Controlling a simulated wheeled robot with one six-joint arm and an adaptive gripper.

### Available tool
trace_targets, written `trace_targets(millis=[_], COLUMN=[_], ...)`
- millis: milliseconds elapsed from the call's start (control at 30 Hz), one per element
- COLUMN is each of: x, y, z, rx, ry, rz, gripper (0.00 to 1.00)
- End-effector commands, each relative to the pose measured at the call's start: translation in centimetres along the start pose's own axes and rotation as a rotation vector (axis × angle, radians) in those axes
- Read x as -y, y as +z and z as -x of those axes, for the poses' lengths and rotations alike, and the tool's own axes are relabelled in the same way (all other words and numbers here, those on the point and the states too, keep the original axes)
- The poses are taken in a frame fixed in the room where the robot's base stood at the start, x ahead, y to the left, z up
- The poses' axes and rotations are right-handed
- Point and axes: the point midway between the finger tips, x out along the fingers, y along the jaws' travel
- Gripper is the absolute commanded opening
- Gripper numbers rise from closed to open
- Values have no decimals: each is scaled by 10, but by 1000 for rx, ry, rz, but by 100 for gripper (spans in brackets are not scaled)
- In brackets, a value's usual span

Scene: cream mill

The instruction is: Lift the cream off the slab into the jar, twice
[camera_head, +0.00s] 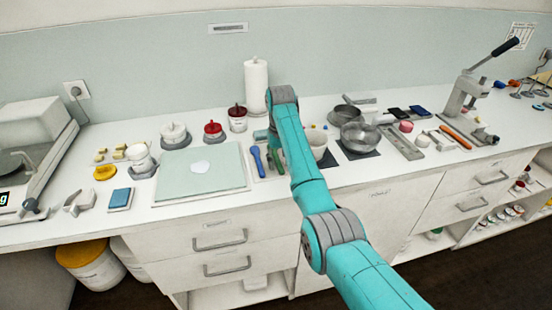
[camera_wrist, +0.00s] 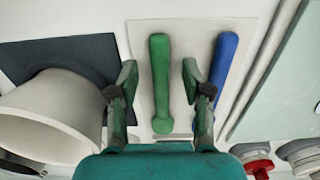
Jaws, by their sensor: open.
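The pale green slab (camera_head: 180,178) lies on the counter with a white patch of cream (camera_head: 213,166) on it. An open white jar (camera_head: 139,157) stands left of the slab, with a yellow lid (camera_head: 105,172) beside it. My gripper (camera_wrist: 160,76) is open and empty over a pale mat (camera_wrist: 145,35). A green spatula-like tool (camera_wrist: 160,85) lies between its fingers in the wrist view, with no visible grip on it. A blue tool (camera_wrist: 226,62) lies to its right. In the head view my arm hides most of the gripper.
A white pot (camera_wrist: 45,115) on a dark mat (camera_wrist: 75,55) stands close left of my gripper in the wrist view. Metal bowls (camera_head: 360,137) and a lever press (camera_head: 468,95) stand farther right. A paper roll (camera_head: 256,85) stands behind my arm.

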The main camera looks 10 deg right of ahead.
Motion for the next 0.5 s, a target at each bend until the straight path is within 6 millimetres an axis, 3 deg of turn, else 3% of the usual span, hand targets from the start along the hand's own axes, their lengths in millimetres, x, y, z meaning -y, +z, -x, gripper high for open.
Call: trace_targets(millis=[200,267,400,500], x=[0,0,0,0], y=[0,0,0,0], z=[-1,-1,-1,-1], rx=[-2,-2,-2,-1], ry=[0,0,0,0], rz=[0,0,0,0], gripper=[49,36,1,0])
